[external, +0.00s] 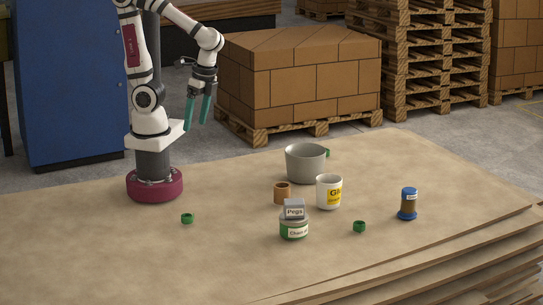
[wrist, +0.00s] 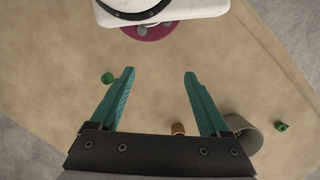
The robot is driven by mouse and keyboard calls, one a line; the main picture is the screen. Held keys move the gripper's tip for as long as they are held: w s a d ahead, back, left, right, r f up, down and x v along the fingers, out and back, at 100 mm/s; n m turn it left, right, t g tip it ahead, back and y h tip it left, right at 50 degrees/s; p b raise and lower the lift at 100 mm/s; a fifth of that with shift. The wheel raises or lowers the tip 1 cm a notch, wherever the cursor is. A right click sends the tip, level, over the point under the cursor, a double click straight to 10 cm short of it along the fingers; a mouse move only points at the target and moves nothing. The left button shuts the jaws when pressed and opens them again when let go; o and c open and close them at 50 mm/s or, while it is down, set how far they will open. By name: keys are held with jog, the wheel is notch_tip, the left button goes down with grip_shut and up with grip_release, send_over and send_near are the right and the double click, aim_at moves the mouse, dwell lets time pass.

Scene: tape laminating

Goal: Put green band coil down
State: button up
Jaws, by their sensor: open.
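Several small green band coils lie on the table. One green coil (external: 187,218) lies right of my base, apart from the other things; it also shows in the wrist view (wrist: 107,78), left of my left finger. A second green coil (external: 359,226) lies near the front, left of the blue-capped jar. A third green coil (external: 327,152) is partly hidden behind the grey pot; the wrist view shows it apart from the pot (wrist: 281,126). My gripper (external: 198,108) is open, with teal fingers pointing down, raised high over the table. Between the fingertips (wrist: 159,72) is only bare tabletop.
The grey pot (external: 305,165), brown coil (external: 282,194), white mug (external: 328,192), labelled green tin (external: 294,229) with a grey "Pegs" block (external: 294,209) on it, and blue-capped jar (external: 407,205) stand mid-table. The table's left front is clear.

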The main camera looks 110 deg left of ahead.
jog(key=w+d+f+n+g+h, duration=0.2)
jog(key=w+f+n+g+h, duration=0.1)
jog(key=f+n+h, duration=0.4)
jog(key=n+t+h, duration=0.3)
jog(key=n+h, duration=0.2)
jog(key=n, duration=0.6)
send_near(187, 215)
jog(key=x, duration=0.8)
jog(key=shift+w+d+f, duration=0.1)
jog(key=shift+d+f, duration=0.1)
jog(key=shift+d, duration=0.1)
grip_shut()
